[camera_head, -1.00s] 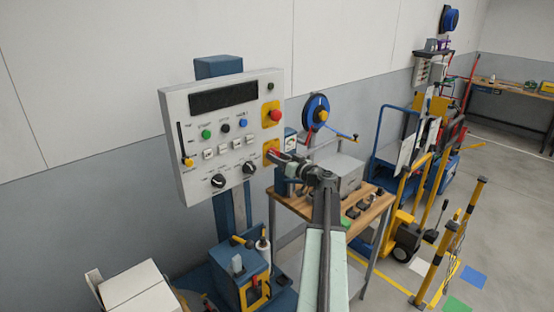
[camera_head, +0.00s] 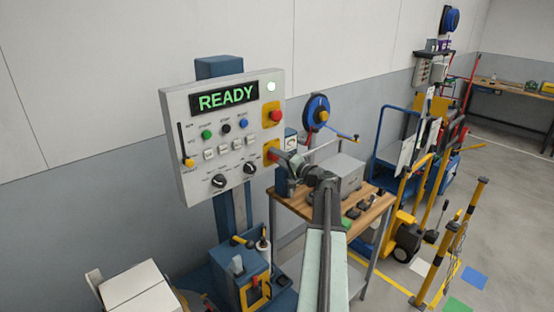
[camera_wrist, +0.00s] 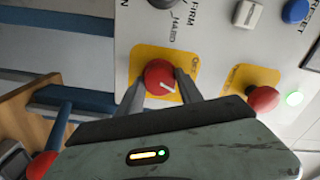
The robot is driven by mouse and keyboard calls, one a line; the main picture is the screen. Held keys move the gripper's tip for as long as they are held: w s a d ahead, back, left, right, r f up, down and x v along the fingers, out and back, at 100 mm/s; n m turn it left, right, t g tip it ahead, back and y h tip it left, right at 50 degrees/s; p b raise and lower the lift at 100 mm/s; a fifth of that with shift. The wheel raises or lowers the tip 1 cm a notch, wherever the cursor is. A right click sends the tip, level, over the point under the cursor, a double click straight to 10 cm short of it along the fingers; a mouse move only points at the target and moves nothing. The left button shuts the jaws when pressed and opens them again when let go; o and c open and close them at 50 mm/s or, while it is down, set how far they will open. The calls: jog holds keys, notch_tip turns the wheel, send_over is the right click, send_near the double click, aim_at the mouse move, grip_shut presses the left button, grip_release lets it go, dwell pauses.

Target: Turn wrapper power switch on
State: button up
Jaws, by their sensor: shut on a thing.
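The wrapper power switch is a red rotary knob (camera_wrist: 159,77) with a white pointer mark, on a yellow plate (camera_wrist: 146,53) in the wrist view. The same plate shows at the panel's lower right in the head view (camera_head: 270,147). My gripper (camera_wrist: 161,86) has one finger on each side of the knob and is shut on it. In the head view my gripper (camera_head: 281,158) reaches the panel and hides the knob. The control panel (camera_head: 173,104) has a display (camera_head: 226,98) reading READY in green. A lamp (camera_head: 271,87) at its top right is lit.
A red mushroom button (camera_head: 276,115) on another yellow plate sits above the switch; it also shows in the wrist view (camera_wrist: 263,99). Two black knobs (camera_head: 249,168) are to the left. A wooden-topped table (camera_head: 372,214) stands close on the right.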

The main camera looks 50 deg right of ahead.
jog(key=shift+w+r+m, duration=0.1)
jog(key=shift+m, duration=2.2)
jog(key=o, duration=1.4)
jog(key=shift+w, duration=0.1)
jog(key=shift+s, duration=0.2)
jog(key=s, duration=0.7)
jog(key=shift+s+a, duration=0.25)
jog(key=shift+a, duration=0.1)
